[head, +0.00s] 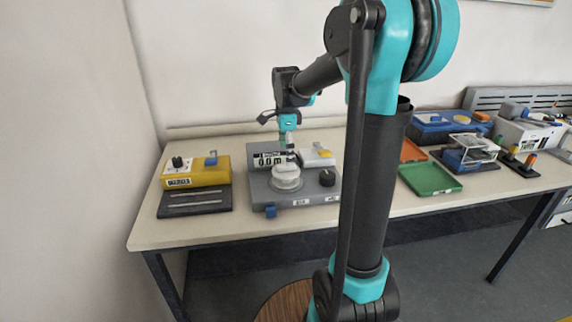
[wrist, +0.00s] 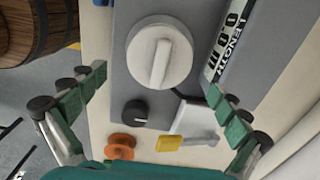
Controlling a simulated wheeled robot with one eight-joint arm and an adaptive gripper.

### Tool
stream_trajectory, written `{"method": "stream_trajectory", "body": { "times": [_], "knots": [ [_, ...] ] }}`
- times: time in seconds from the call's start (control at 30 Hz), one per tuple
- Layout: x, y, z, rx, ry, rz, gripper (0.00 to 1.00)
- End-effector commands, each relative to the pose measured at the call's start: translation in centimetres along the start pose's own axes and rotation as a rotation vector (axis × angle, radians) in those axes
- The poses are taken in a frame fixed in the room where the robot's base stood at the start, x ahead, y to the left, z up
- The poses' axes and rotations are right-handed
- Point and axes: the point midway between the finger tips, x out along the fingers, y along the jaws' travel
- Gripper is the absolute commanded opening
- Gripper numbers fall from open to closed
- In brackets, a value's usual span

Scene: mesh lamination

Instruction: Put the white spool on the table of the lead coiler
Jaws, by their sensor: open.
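The lead coiler (head: 262,196) is a grey unit on the bench with a metre display. A round white piece (head: 287,177), seemingly the white spool, sits flat on it in front of the display. In the wrist view this white piece (wrist: 160,52) shows a raised bar across its top. I cannot tell where the spool ends and the coiler's table begins. My gripper (head: 290,148) points down just above the white piece. In the wrist view its fingers (wrist: 160,90) are spread wide with nothing between them.
A black knob (wrist: 135,112), an orange spool (wrist: 121,145) and a yellow-tipped lever unit (wrist: 170,143) are close by. A yellow device (head: 196,171) stands to the left. Orange and green trays (head: 430,179) lie to the right. A wooden barrel (wrist: 36,28) shows near the bench.

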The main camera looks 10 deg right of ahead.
Motion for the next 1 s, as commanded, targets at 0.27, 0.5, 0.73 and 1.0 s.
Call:
{"method": "stream_trajectory", "body": {
  "times": [0.27,0.5,0.73,1.0],
  "knots": [
    [-5.1,0.0,0.0,0.0,0.0,0.0,1.0],
    [-6.7,0.2,-0.1,-0.012,0.0,-0.003,1.0],
    [-2.4,4.1,-1.2,-0.321,0.007,-0.078,1.0],
    [6.3,13.1,-3.0,-0.963,0.104,-0.218,1.0]
  ]
}}
